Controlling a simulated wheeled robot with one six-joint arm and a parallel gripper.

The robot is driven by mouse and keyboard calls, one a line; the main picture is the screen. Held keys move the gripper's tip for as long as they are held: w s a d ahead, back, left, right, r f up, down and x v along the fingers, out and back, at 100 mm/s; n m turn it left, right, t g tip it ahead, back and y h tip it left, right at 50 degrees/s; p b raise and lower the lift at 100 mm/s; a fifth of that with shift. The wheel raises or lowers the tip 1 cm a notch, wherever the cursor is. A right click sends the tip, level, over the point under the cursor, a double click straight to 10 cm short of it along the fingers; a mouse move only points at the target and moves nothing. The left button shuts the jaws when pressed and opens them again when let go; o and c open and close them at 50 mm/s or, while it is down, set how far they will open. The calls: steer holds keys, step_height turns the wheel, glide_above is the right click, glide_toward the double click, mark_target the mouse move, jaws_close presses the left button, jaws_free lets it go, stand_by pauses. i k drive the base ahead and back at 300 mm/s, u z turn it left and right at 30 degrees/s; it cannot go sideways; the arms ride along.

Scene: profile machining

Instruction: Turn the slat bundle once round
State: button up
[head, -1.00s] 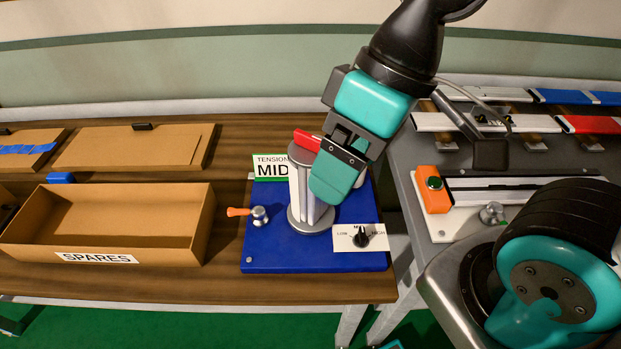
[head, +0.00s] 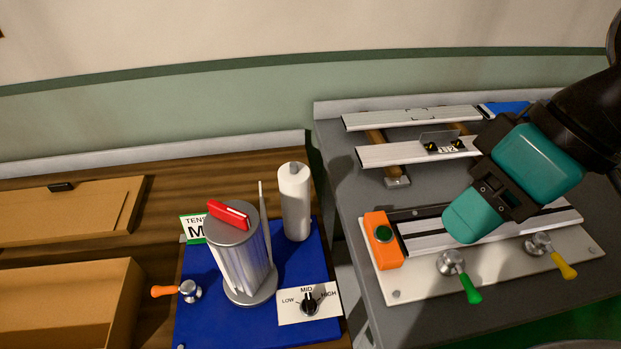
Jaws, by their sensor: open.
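The slat bundle (head: 241,262) is a group of pale upright slats standing between a grey top disc and a grey lower disc on a blue base plate (head: 205,325). A red bar handle (head: 228,214) lies across the top disc. A white upright roll (head: 295,203) stands on the same base, behind and to the right of the bundle. My gripper (head: 466,217) is open, well right of the bundle, over the long metal profile of the right-hand fixture. Its teal finger hides part of that profile. Whether it touches the profile cannot be told.
A dial (head: 309,303) points near MID. An orange-handled clamp (head: 189,291) stands left. On the right bench are an orange box with a green button (head: 383,236), clamps with green (head: 470,288) and yellow handles (head: 563,264), and pale profiles (head: 412,118) behind.

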mark_target(232, 232)
steer(key=z, duration=0.25)
steer(key=k, duration=1.55)
steer(key=u, duration=1.1)
steer(key=i, duration=1)
steer(key=u, duration=0.1)
